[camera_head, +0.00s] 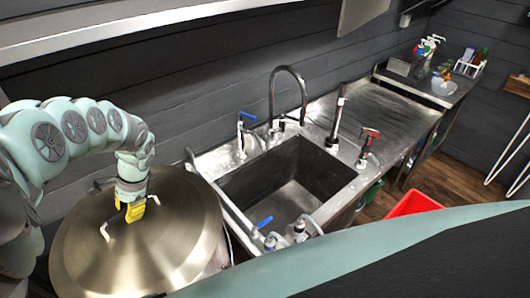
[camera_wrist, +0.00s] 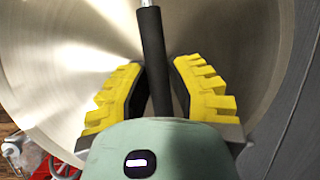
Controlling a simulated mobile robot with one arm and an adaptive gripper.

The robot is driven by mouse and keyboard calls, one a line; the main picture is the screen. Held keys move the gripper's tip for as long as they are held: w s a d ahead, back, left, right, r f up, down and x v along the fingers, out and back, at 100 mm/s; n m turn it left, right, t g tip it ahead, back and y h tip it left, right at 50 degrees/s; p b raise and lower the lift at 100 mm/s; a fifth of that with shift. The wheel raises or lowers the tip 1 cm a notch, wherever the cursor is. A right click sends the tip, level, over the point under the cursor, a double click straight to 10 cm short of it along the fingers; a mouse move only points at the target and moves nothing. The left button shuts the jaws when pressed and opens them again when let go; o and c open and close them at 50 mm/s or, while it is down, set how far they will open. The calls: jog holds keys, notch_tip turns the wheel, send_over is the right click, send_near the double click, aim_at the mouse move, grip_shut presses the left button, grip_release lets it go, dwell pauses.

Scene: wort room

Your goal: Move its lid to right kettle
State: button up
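A large round brushed-metal lid (camera_head: 150,250) lies at the lower left of the head view, over a metal kettle that shows only as a sliver at its right edge. The lid also fills most of the wrist view (camera_wrist: 60,60). Its dark bar handle (camera_wrist: 152,45) runs between my yellow fingers. My gripper (camera_head: 132,208) is over the middle of the lid, and its fingers (camera_wrist: 157,68) are closed in on the handle from both sides. I cannot tell whether the lid rests fully on the rim. No second kettle can be made out.
A sink (camera_head: 285,180) with a tall faucet (camera_head: 285,90) and blue-handled valves stands right of the lid. A steel counter (camera_head: 375,110) stretches beyond it, with bottles (camera_head: 425,50) at the far end. A red bin (camera_head: 412,204) stands on the floor. A dark wall runs behind.

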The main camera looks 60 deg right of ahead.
jog(key=o, duration=0.4)
jog(key=shift+o, duration=0.2)
jog(key=v, duration=1.2)
